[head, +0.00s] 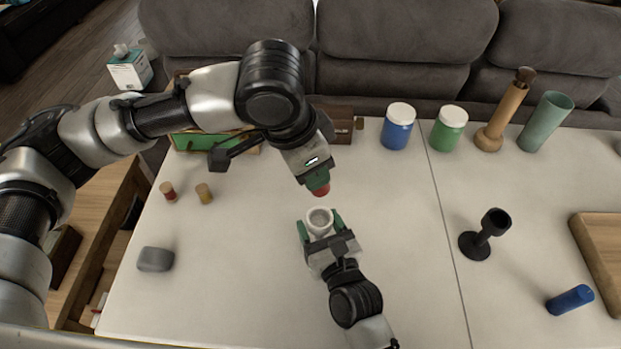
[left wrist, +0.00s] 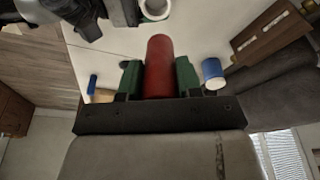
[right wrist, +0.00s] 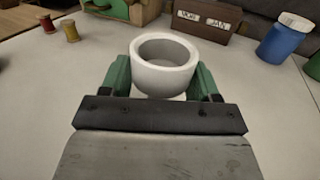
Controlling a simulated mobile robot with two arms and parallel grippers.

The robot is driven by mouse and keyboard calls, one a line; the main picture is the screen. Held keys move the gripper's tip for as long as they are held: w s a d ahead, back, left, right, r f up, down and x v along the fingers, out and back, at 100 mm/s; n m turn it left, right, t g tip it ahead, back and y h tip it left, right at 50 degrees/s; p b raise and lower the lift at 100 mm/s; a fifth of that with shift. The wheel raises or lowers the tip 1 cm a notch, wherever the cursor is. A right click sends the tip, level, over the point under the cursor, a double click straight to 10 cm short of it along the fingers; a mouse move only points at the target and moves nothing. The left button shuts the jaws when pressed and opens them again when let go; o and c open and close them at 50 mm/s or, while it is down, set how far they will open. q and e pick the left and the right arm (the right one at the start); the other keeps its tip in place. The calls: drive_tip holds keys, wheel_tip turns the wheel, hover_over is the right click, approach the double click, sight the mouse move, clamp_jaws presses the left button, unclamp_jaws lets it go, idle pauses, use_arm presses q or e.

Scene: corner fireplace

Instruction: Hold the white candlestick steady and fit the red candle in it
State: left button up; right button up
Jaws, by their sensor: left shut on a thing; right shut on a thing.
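The white candlestick (head: 320,219) stands on the white table, its round cup facing up. My right gripper (head: 320,229) is shut on it; in the right wrist view the green fingers flank the white cup (right wrist: 165,65), which looks empty. My left gripper (head: 318,180) is shut on the red candle (left wrist: 159,66), which lies between the green fingers in the left wrist view. In the head view only the red tip (head: 321,191) of the candle shows. It is above and apart from the candlestick. The candlestick's lower part is hidden by my right gripper.
A black candlestick (head: 485,236) and a blue candle (head: 570,299) are on the right. Blue (head: 397,127) and green (head: 447,129) jars stand at the back. Two small spools (head: 204,193) and a grey block (head: 155,259) are on the left. The table around the white candlestick is clear.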

sight(321, 194)
use_arm(q)
drive_tip(key=n, duration=0.1)
drive_tip(key=d+f+n+y, duration=0.1)
drive_tip(key=n, duration=0.1)
drive_tip(key=f+n+y, duration=0.1)
drive_tip(key=n, duration=0.1)
drive_tip(key=shift+w+d, duration=0.15)
drive_tip(key=shift+d, duration=0.05)
drive_tip(key=n, duration=0.1)
drive_tip(key=n+g, duration=0.1)
drive_tip(key=f+n, duration=0.1)
drive_tip(key=shift+d+f+n+g+y, duration=0.1)
drive_tip(key=shift+d+n+g+y, duration=0.2)
drive_tip(key=shift+n+y, duration=0.1)
drive_tip(key=shift+a+f, duration=0.1)
drive_tip(key=shift+f, duration=1.95)
drive_tip(key=shift+f, duration=1.65)
drive_tip(key=o, duration=1)
drive_tip(key=shift+r, duration=0.1)
wheel_tip(321, 194, up, 12)
drive_tip(key=shift+f, duration=0.1)
